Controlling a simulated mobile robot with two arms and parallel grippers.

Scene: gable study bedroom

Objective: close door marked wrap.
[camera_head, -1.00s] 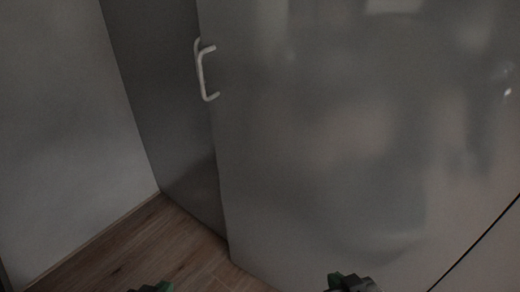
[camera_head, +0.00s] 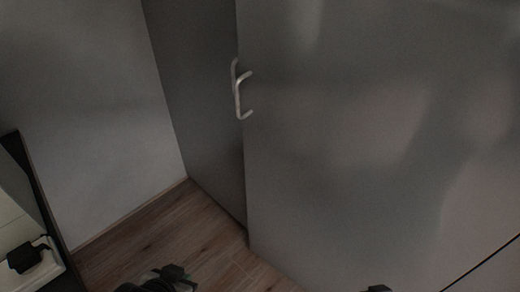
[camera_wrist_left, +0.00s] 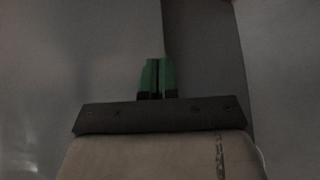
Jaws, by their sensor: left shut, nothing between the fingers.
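A large grey door panel (camera_head: 340,150) fills the middle and right of the head view. A pale bar handle (camera_head: 242,98) sits near its left edge. No marking can be read on the panel, and I cannot tell how far it stands open. My left gripper (camera_head: 176,272) is at the bottom of the head view, over the floor, below and left of the handle and apart from it. In the left wrist view its green fingers (camera_wrist_left: 157,78) are shut and empty, with grey surfaces beyond. A dark bit of my right gripper (camera_head: 378,289) shows at the bottom edge; its fingers are hidden.
A darker grey panel (camera_head: 200,110) stands left of the door edge. A pale wall (camera_head: 100,120) is further left. Wooden floor (camera_head: 215,250) is clear between them. A dark-edged piece of furniture (camera_head: 40,190) with a small black object (camera_head: 27,256) is at the far left.

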